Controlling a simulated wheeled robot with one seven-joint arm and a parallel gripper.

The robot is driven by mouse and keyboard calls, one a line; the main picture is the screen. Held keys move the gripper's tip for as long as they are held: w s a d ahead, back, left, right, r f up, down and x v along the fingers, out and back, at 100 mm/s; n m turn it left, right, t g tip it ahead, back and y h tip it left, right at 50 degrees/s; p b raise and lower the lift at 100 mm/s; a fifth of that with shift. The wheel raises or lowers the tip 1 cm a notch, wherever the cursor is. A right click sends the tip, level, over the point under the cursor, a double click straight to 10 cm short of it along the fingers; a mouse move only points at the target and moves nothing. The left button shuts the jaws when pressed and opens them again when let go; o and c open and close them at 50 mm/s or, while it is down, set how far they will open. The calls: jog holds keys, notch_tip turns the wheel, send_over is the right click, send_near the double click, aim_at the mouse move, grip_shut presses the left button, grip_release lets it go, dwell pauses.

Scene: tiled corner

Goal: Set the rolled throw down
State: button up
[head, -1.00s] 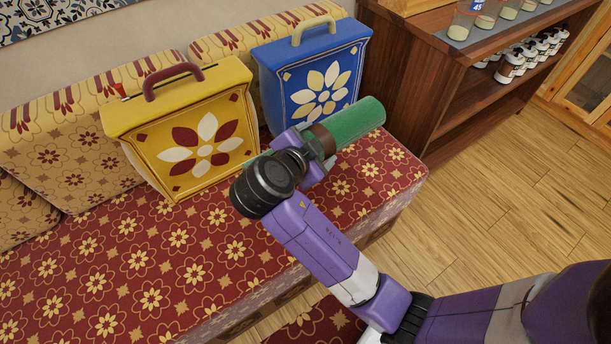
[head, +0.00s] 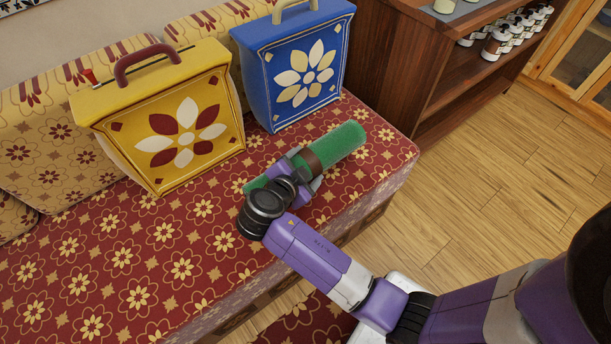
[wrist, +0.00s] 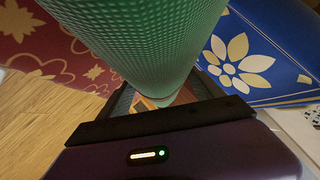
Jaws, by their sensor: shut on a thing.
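The rolled throw (head: 338,145) is a green textured roll with a brown band around it. In the head view it lies level over the right part of the red flowered bench seat (head: 185,240), in front of the blue bag. My gripper (head: 308,170) is shut around the roll near its banded middle. The roll also fills the top of the wrist view (wrist: 140,45), close against my gripper (wrist: 155,108). Whether the roll touches the seat cannot be told. My gripper hides part of the roll.
A yellow flowered bag (head: 185,125) and a blue flowered bag (head: 300,75) stand at the back of the seat. A dark wooden shelf (head: 395,70) with several jars stands to the right. Free seat lies left and in front of my gripper. Wooden floor (head: 490,160) is at right.

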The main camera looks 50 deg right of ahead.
notch_tip(320, 180, down, 4)
jog(key=shift+f+b, duration=0.1)
jog(key=shift+b, duration=0.4)
jog(key=o, duration=2.1)
jog(key=p+v, duration=0.1)
jog(key=v, duration=1.1)
jog(key=shift+p, duration=0.3)
